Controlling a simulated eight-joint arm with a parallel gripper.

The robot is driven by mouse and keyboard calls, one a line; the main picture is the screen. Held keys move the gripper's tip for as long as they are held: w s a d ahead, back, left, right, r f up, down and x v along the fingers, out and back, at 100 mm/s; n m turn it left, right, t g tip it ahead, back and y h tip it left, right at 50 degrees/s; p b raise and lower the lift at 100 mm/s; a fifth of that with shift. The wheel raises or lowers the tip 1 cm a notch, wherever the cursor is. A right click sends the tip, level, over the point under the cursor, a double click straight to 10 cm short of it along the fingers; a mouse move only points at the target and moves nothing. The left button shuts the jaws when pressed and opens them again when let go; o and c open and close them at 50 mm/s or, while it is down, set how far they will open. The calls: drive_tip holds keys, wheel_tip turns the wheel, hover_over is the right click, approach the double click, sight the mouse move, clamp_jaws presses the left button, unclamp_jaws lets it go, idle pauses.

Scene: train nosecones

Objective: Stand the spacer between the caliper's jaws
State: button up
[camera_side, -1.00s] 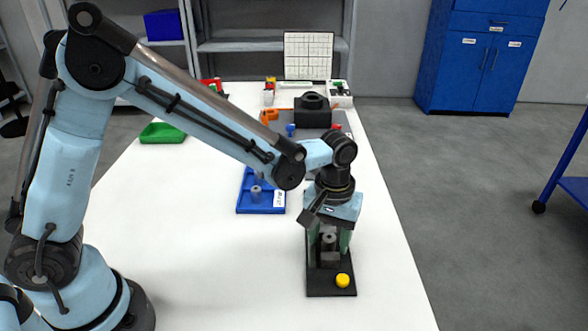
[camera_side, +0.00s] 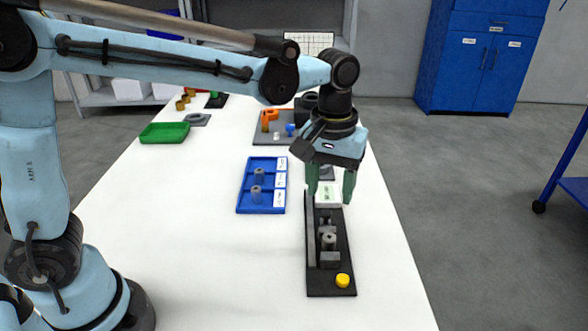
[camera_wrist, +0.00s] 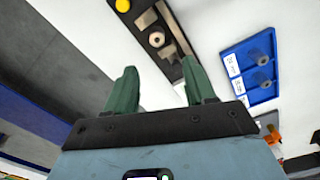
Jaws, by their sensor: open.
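The caliper (camera_side: 313,279) is a long black base with grey jaw blocks and a yellow knob (camera_side: 342,280) at its near end. A grey spacer (camera_side: 328,241) stands upright on it between the near jaw (camera_side: 330,259) and the far jaw (camera_side: 324,222); its top hole shows in the wrist view (camera_wrist: 156,39). I cannot tell whether both jaws touch it. My gripper (camera_side: 330,196) is open and empty, above and beyond the spacer, with its green fingers (camera_wrist: 158,68) wide apart.
A blue labelled tray (camera_side: 241,198) left of the caliper holds two grey spacers. A green tray (camera_side: 164,133) lies far left, and a grey mat (camera_side: 264,140) with colored parts is farther back. White table between is clear.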

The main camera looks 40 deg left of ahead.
drive_tip(key=s+a+m+t, duration=0.4)
drive_tip(key=s+a+t, duration=0.3)
drive_tip(key=s+a, duration=0.3)
drive_tip(key=a, duration=0.3)
drive_tip(key=shift+f, duration=0.3)
